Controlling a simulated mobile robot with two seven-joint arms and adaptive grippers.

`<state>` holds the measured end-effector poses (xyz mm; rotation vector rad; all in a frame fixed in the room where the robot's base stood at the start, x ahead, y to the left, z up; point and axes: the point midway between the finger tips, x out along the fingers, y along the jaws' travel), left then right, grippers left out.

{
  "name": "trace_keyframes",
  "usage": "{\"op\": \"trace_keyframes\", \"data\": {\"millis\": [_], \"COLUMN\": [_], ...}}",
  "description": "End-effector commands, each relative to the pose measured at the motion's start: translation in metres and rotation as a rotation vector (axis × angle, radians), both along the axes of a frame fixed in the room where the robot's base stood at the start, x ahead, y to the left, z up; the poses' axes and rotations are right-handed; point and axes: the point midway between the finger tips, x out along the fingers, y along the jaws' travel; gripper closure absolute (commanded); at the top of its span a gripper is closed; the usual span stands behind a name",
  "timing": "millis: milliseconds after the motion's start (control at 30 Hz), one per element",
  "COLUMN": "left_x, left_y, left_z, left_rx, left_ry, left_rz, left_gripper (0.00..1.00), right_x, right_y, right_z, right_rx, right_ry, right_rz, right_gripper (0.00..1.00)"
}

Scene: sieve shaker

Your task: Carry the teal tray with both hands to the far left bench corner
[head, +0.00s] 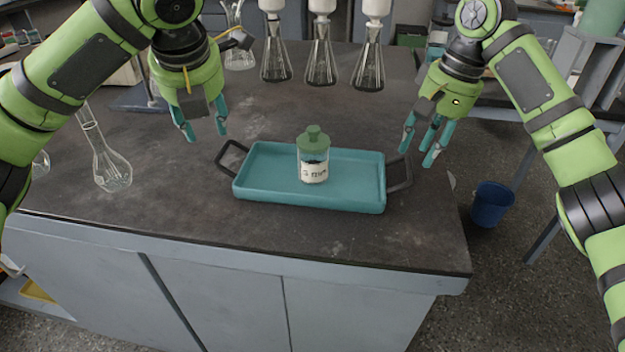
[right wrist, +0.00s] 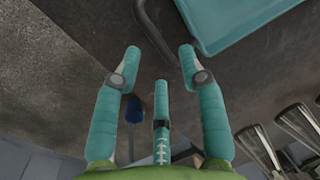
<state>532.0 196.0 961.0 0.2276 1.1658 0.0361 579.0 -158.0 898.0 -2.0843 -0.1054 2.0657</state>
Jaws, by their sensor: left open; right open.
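The teal tray (head: 260,185) lies flat near the front right of the dark bench. It has a dark handle at each end, the left handle (head: 231,157) and the right handle (head: 401,174). A labelled jar with a green lid (head: 313,160) stands upright on the tray. My left gripper (head: 205,128) is open and empty, above and left of the left handle. My right gripper (head: 420,152) is open and empty, just above and right of the right handle. The right wrist view shows its spread fingers (right wrist: 160,70), with the right handle (right wrist: 152,35) and the tray (right wrist: 235,20) ahead, untouched.
A clear flask (head: 110,168) stands on the bench left of the tray. Several flasks (head: 320,62) hang or stand along the back. A blue bucket (head: 491,204) is on the floor at right. The bench (head: 150,210) is bare between the left flask and the tray.

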Motion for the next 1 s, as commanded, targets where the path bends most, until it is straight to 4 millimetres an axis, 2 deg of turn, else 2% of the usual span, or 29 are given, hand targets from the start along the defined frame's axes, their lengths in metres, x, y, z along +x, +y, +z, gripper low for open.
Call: {"op": "trace_keyframes", "data": {"millis": [33, 200, 400, 1000], "left_x": [0.0, 0.0, 0.0, 0.0], "left_y": [0.0, 0.0, 0.0, 0.0], "left_z": [0.0, 0.0, 0.0, 0.0], "left_rx": [0.0, 0.0, 0.0, 0.0], "left_ry": [0.0, 0.0, 0.0, -0.001], "left_rz": [0.0, 0.0, 0.0, -0.001], "left_gripper": [0.59, 0.59, 0.59, 0.59], "right_x": [0.001, 0.0, -0.001, -0.001], "right_y": [-0.003, -0.009, -0.013, -0.014], "right_z": [0.014, 0.045, 0.065, 0.07], "right_rx": [-0.003, -0.001, 0.0, 0.0], "right_ry": [-0.005, -0.003, -0.001, 0.0], "right_rz": [-0.003, -0.004, -0.001, 0.001], "right_gripper": [0.59, 0.59, 0.59, 0.59]}}
